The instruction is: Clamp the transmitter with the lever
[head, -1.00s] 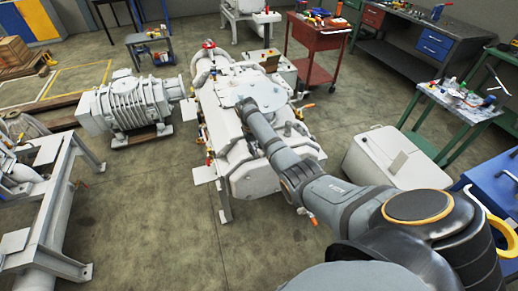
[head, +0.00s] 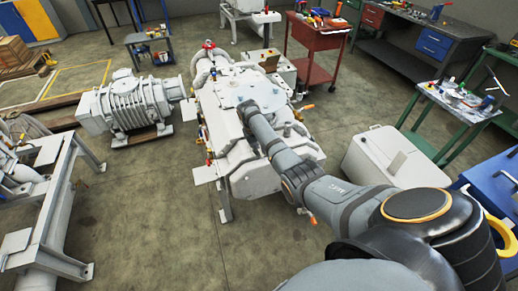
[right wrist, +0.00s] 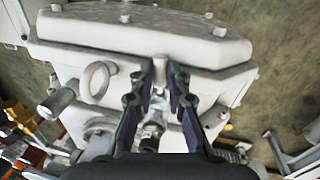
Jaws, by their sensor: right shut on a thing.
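My right gripper (right wrist: 162,75) shows in the right wrist view as two dark fingers, roughly parallel with a gap. A small metal fitting (right wrist: 152,130) lies between them near their base, and the fingers are shut on it. I cannot tell whether it is the transmitter or the lever. In the head view my right arm reaches over the large white vacuum pump (head: 225,130), and its own links hide the fingertips. An orange-handled lever (head: 307,107) is at the pump's right side. My left gripper is not in view.
A grey ribbed blower (head: 125,108) stands left of the pump. A white box (head: 378,165) is on the floor to the right, near a green-legged table (head: 460,100). A red cart (head: 318,40) is behind.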

